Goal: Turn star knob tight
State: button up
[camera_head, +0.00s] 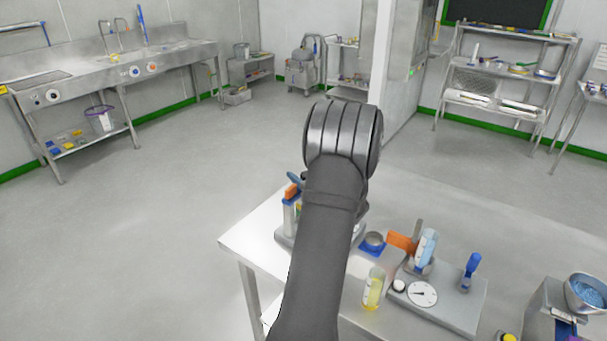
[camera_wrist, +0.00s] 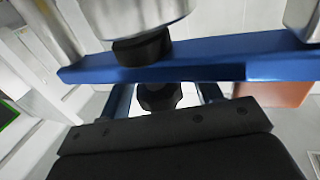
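A dark star knob (camera_wrist: 157,97) shows in the wrist view, below a blue crossbar (camera_wrist: 215,60) and between two blue uprights. A black collar (camera_wrist: 142,48) and a metal cylinder sit above the bar. My gripper (camera_wrist: 165,130) shows as a black body with screws along its edge, filling the bottom of the wrist view close to the knob. Its fingertips cannot be made out, so I cannot tell whether they touch the knob. In the head view my arm hides both the gripper and the knob.
The white table (camera_head: 245,243) holds a yellow-liquid cylinder (camera_head: 373,289), a balance with a round dial (camera_head: 422,293), a blue-handled tool (camera_head: 470,268) and an orange piece (camera_head: 402,241). A steel bowl (camera_head: 587,291) stands at right. The floor at left is clear.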

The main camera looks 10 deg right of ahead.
jog(key=v, duration=1.7)
jog(key=shift+s, duration=0.2)
jog(key=shift+d+f, duration=0.1)
jog(key=shift+n+g+y, duration=0.4)
jog(key=shift+n+y, duration=0.1)
jog(key=shift+y, duration=0.2)
jog(key=x, duration=1)
jog(key=d+x, duration=0.1)
jog(key=x, duration=0.4)
jog(key=shift+w, duration=0.7)
jog(key=shift+a, duration=0.1)
jog(key=c, duration=1)
